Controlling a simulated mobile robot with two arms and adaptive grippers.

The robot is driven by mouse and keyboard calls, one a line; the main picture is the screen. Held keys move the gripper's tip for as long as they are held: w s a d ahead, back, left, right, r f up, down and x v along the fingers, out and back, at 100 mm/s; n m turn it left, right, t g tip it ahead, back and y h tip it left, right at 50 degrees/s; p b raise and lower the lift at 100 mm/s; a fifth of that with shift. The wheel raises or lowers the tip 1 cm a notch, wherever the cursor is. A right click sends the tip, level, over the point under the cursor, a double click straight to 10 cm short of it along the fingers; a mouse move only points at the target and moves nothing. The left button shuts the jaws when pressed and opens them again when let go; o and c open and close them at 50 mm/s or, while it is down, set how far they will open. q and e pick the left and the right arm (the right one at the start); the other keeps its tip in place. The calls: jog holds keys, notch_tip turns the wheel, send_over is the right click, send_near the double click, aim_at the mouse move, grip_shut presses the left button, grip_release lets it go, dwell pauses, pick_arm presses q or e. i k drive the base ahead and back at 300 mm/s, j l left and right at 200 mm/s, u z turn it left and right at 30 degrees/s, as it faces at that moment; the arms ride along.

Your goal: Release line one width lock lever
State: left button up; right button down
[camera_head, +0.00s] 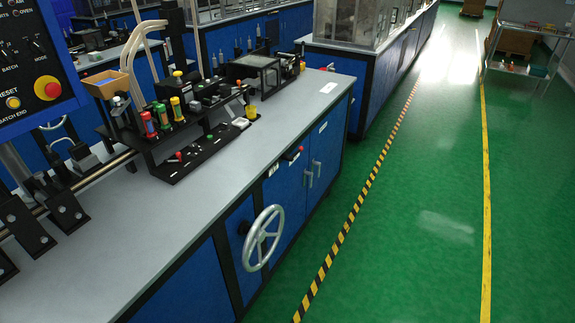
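A grey workbench (200,190) with blue cabinet doors runs from the lower left to the middle. A small red-ended lever (293,153) sits on the cabinet front just below the bench edge. A silver handwheel (263,238) stands out from the cabinet front below and left of it. Another small red-knobbed lever (180,157) stands on a black base plate on the bench top. No readable label tells which is the width lock lever. Neither of my grippers is in view.
A blue control panel (35,62) with a red button hangs at the upper left. Black fixtures (195,105) with coloured knobs crowd the bench's back. A yellow-black floor stripe (345,220) runs beside the bench. The green floor (420,200) is clear; a wheeled cart (520,60) stands far right.

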aim_at(296, 154)
jog(key=i+l, duration=0.4)
jog(key=i+l+z, duration=0.15)
jog(key=i+l, duration=0.2)
jog(key=i, duration=0.15)
jog(key=i+l, duration=0.35)
jog(key=i, duration=0.15)
jog(key=i+l+z, duration=0.1)
jog(key=i+l, duration=0.25)
jog(key=i, duration=0.1)
